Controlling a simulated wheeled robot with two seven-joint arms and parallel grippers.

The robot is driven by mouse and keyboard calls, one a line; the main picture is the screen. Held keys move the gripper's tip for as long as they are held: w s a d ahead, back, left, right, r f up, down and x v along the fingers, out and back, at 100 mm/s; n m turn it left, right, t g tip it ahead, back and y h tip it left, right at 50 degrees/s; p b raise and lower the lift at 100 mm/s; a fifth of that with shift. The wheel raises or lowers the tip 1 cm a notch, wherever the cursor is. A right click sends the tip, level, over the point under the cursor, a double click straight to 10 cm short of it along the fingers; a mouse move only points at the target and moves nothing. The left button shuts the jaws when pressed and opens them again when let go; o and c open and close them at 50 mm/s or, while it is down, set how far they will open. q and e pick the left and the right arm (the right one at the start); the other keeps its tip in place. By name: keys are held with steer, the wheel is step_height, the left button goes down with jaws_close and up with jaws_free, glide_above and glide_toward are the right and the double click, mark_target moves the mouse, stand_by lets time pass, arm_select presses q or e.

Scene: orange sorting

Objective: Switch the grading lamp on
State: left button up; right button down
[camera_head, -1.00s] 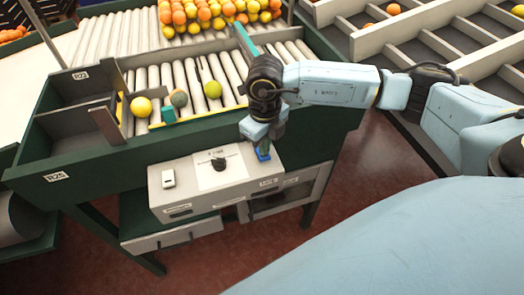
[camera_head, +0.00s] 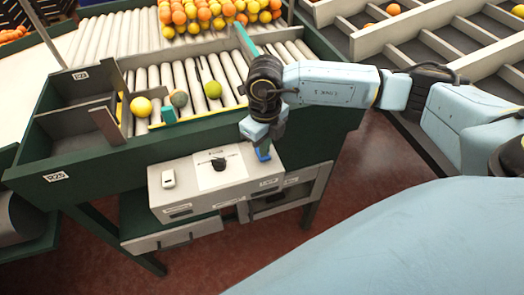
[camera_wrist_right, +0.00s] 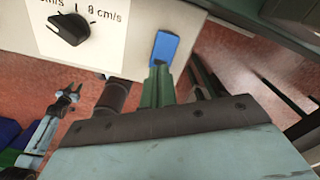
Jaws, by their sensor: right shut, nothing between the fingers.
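The grey control box (camera_head: 202,200) sits on the front of the green roller stand. Its top holds a small white switch-like part (camera_head: 168,179) at the left and a black knob (camera_head: 219,164) on a white label. The knob also shows in the wrist view (camera_wrist_right: 69,28). My right gripper (camera_head: 263,152) is shut and empty at the box's right end, right of the knob. A blue piece (camera_wrist_right: 164,49) shows at its fingertips; I cannot tell whether it is part of the box. My left gripper (camera_wrist_right: 68,92) shows small in the wrist view, its jaws apparently spread. No lamp is clearly identifiable.
Behind the box, a green side wall (camera_head: 110,160) borders the rollers (camera_head: 150,78). Several fruits lie there, including a yellow one (camera_head: 141,106) and a greenish one (camera_head: 213,89). Wooden sorting bins (camera_head: 430,42) stand at the right. Red floor (camera_head: 340,210) is clear in front.

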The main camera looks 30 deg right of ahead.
steer(key=shift+f+b, duration=0.95)
steer(key=shift+f, duration=0.1)
stand_by(0.6)
steer(key=shift+r, duration=0.2)
steer(key=shift+r+p, duration=0.55)
steer(key=shift+r, duration=0.05)
steer(key=shift+r+p, duration=1.65)
steer(key=shift+r, duration=1.15)
steer(key=shift+a+f, duration=0.1)
